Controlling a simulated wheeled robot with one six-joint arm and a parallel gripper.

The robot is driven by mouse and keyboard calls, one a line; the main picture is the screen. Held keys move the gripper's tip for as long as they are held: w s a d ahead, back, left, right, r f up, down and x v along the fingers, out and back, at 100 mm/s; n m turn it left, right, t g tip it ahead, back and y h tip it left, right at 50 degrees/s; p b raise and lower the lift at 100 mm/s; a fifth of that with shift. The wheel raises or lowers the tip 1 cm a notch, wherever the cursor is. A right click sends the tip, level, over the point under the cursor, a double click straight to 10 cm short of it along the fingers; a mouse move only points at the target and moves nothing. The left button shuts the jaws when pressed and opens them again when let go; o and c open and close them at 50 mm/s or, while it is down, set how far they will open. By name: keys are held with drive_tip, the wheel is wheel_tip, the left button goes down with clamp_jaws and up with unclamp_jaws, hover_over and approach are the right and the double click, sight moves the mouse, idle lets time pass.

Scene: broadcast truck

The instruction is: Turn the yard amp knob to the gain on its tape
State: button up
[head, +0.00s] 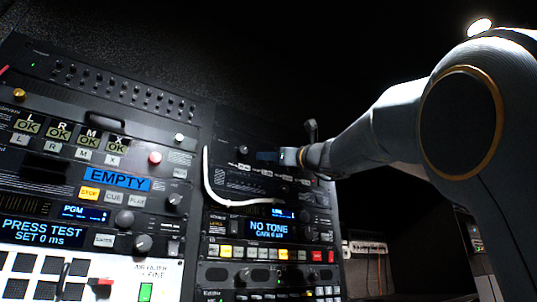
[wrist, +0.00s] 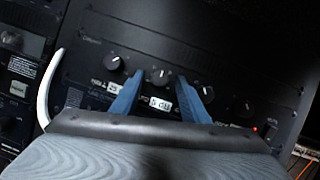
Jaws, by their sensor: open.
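In the wrist view a black panel carries a slanting row of round dark knobs with white pointer lines. My gripper (wrist: 160,78) is open, with its two blue fingers on either side of one knob (wrist: 163,75); I cannot tell whether they touch it. A white tape (wrist: 160,105) below that knob seems to read 6 dB. Another tape (wrist: 116,88), seeming to read 25, lies under the left knob (wrist: 113,63). The name lettering is too blurred to tell which knob is the yard amp. In the head view my gripper (head: 278,156) is at the right rack's upper panel.
More knobs (wrist: 207,93) sit close to the right finger. A white cable (head: 211,180) loops down the right rack, left of my gripper. A screen (head: 269,229) below reads NO TONE with a gain line. Another rack with an EMPTY display (head: 117,179) stands left.

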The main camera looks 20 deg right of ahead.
drive_tip(key=shift+w+a+r, duration=0.15)
drive_tip(key=shift+w+a, duration=0.05)
drive_tip(key=shift+w, duration=0.25)
clamp_jaws()
drive_tip(key=shift+n, duration=0.3)
